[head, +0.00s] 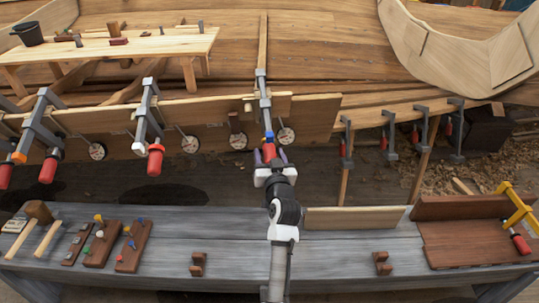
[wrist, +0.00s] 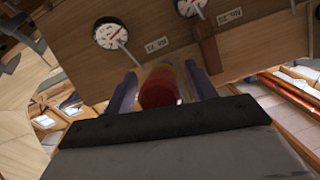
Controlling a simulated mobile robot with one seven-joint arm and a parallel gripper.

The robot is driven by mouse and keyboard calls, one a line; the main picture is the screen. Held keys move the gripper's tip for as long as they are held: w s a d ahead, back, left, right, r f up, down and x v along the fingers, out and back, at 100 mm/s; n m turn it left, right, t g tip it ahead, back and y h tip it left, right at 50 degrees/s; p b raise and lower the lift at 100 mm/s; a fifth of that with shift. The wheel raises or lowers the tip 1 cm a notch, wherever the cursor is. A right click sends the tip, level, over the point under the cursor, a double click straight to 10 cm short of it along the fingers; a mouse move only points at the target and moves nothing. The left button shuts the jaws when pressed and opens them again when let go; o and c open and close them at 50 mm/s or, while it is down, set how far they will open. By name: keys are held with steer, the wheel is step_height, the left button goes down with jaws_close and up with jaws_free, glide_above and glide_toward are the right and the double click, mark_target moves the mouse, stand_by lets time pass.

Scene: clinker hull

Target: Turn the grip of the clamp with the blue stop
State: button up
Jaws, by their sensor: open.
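The clamp with the blue stop (head: 268,136) hangs on the plank edge near the middle of the head view, its grey bar (head: 263,92) above. My gripper (head: 270,157) is just below the blue stop. Its purple fingers stand apart, one on each side of the clamp's red grip. In the wrist view the red grip (wrist: 160,88) lies between the two open fingers (wrist: 161,72), with a visible gap on the right. Whether the left finger touches it I cannot tell. The blue stop is not clear in the wrist view.
A clamp with an orange stop (head: 19,157) and one with a white stop (head: 140,147) hang to the left. Several clamps hang at right. A grey bench (head: 330,245) stands below.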

steer(key=shift+c, duration=0.3)
steer(key=c, duration=0.9)
steer(key=shift+c, duration=0.2)
steer(key=shift+f+y+b, duration=0.1)
steer(key=shift+y+b, duration=0.2)
steer(key=shift+b, duration=0.15)
steer(key=shift+f+m+y+b, duration=0.1)
steer(key=shift+m+y+b, duration=0.2)
steer(key=shift+m+b, duration=0.3)
steer(key=shift+a+m+y+b, duration=0.15)
steer(key=shift+m+y+b, duration=0.85)
steer(key=shift+m+b, duration=0.3)
steer(key=shift+r, duration=0.2)
steer(key=o, duration=1)
